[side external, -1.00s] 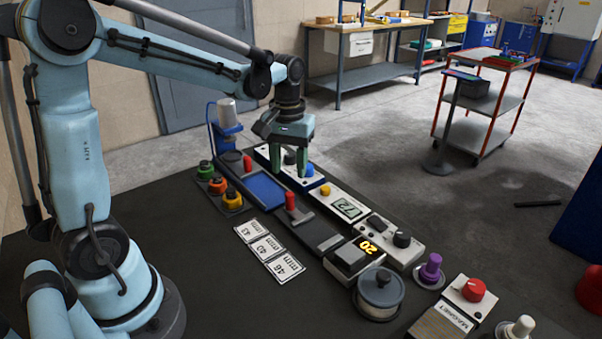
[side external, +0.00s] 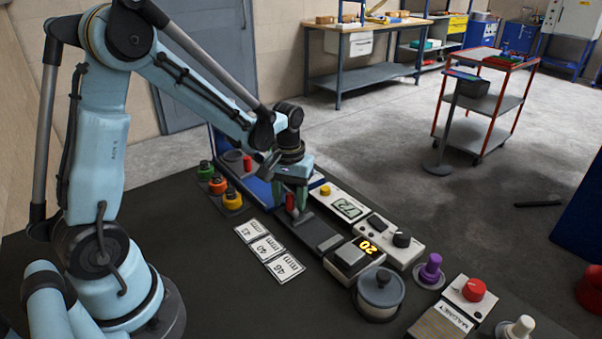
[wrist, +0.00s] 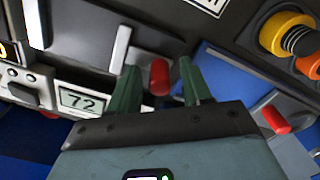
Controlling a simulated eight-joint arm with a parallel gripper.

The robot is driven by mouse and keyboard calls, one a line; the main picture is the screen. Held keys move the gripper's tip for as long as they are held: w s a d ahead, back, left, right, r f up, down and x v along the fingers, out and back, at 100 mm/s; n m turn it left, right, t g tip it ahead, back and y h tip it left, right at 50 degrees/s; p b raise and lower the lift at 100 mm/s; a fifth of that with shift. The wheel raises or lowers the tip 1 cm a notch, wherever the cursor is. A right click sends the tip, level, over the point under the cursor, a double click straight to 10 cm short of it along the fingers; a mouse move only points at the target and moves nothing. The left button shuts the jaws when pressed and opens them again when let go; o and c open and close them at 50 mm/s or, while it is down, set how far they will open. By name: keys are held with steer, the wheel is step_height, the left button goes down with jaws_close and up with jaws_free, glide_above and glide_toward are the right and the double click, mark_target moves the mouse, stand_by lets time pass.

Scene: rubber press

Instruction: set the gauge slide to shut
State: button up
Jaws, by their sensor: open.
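A red-handled slide (side external: 290,202) stands on a dark track (side external: 316,234) beside the white millimetre cards. No readable label names it as the gauge slide. My gripper (side external: 290,208) is over it, pointing down, with its green fingers low around the handle.
Millimetre cards (side external: 268,248) lie left of the track. Green, orange and yellow knobs (side external: 218,185) stand behind them. A display reading 72 (side external: 349,208) lies on the right, and a box showing 20 (side external: 355,256) and a grey round pot (side external: 380,290) stand nearer the camera.

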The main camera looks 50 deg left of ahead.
mark_target(312, 229)
jaws_close()
steer(key=d, duration=0.8)
steer(key=shift+d, duration=0.1)
jaws_free()
step_height(312, 229, up, 12)
stand_by(0.9)
steer(key=shift+r, duration=0.1)
